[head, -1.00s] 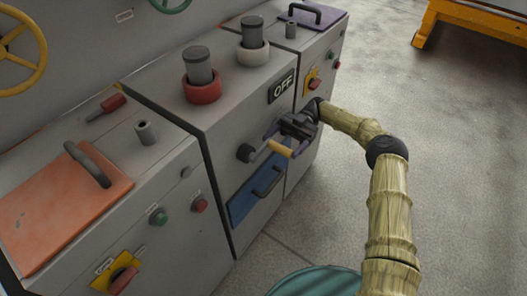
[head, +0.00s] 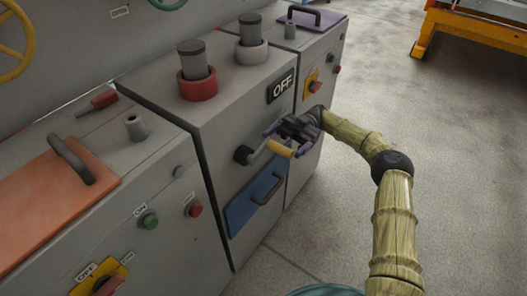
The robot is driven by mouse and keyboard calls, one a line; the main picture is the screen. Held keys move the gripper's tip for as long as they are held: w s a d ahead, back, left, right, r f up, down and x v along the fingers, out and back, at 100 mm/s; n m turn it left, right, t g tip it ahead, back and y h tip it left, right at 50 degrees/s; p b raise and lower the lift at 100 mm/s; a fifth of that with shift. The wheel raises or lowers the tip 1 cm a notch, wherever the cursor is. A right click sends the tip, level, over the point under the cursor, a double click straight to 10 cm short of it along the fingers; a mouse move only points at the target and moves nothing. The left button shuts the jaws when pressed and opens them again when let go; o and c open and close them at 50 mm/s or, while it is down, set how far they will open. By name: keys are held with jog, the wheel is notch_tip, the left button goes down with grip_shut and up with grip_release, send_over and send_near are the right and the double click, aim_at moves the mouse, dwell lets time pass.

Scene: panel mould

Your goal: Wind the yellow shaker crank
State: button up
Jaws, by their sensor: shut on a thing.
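The yellow crank handle (head: 279,149) sticks out from a grey crank arm (head: 258,153) on a dark round hub (head: 243,154), on the front face of the middle grey cabinet. My gripper (head: 284,140) is at the crank, shut on the yellow handle. The gripper's fingers hide part of the handle. The crank arm points to the right and slightly up from the hub.
A blue drawer (head: 254,197) with a dark pull sits just below the crank. An OFF sign (head: 283,86) is above it. Red and green buttons and a yellow-plated switch (head: 100,282) are on the left cabinet. Open concrete floor lies to the right.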

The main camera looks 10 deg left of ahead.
jog(key=shift+o, duration=0.3)
notch_tip(320, 180, down, 6)
jog(key=s+m+g, duration=0.1)
jog(key=shift+s+b, duration=0.15)
jog(key=shift+b, duration=0.2)
jog(key=shift+d+f+g+b, duration=0.15)
jog(key=shift+f+g+b, duration=0.25)
jog(key=shift+g, duration=0.1)
jog(key=c, duration=0.8)
jog(key=shift+w+a+f+g+y, duration=0.25)
jog(key=shift+w+f+g+y, duration=0.05)
jog(key=shift+w+f, duration=0.15)
grip_shut()
jog(key=s+g, duration=0.1)
jog(key=f+g+y, duration=0.1)
jog(key=g, duration=0.1)
jog(key=shift+s+a+y, duration=0.3)
jog(key=shift+s+a, duration=0.05)
jog(key=shift+s, duration=0.05)
jog(key=shift+f+g, duration=0.1)
jog(key=shift+g, duration=0.2)
